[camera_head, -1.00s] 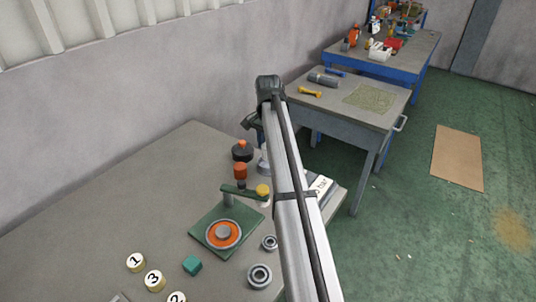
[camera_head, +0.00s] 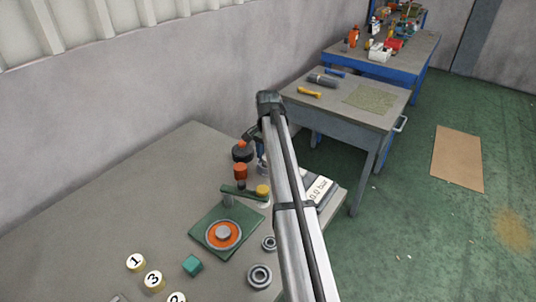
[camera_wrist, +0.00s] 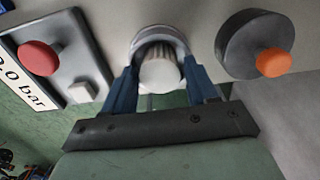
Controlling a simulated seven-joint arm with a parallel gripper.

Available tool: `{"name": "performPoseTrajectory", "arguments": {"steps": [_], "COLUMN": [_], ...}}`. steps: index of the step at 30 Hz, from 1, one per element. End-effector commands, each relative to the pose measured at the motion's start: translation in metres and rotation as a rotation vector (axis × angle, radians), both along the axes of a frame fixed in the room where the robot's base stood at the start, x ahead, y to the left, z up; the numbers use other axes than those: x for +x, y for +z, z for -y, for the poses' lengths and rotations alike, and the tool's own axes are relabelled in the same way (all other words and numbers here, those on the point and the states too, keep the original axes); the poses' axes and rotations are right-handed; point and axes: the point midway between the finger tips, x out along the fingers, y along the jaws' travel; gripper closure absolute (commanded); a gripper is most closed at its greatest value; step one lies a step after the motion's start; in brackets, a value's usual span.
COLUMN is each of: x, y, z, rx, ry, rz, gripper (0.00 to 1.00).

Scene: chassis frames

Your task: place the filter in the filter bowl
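The filter (camera_wrist: 160,72) is a pale ribbed cylinder in the wrist view, between the two blue fingers of my gripper (camera_wrist: 161,63). The fingertips appear to press on its sides. The filter bowl (camera_wrist: 157,35) is a round grey cup with a light rim just beyond the filter. The filter lines up with the bowl's mouth and its far end appears within the rim; how deep it sits is hidden. In the head view, my arm covers most of the gripper and bowl at the far right of the bench.
A dark round part with an orange knob (camera_wrist: 272,62) stands right of the bowl in the wrist view. A gauge panel with a red button (camera_wrist: 40,57) is to its left. A green fixture (camera_head: 207,240), bearings (camera_head: 259,276) and numbered discs (camera_head: 154,280) lie on the near bench.

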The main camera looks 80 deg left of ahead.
Motion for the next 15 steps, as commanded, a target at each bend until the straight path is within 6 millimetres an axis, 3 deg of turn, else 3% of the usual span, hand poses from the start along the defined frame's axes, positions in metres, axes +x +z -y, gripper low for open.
{"name": "performPoseTrajectory", "arguments": {"steps": [4, 15], "x": [0.0000, 0.0000], "y": [0.0001, 0.0093], "z": [0.0000, -0.0004], "rx": [0.000, 0.000], "ry": [0.000, 0.000], "rz": [0.000, 0.000], "gripper": [0.30, 0.30]}}
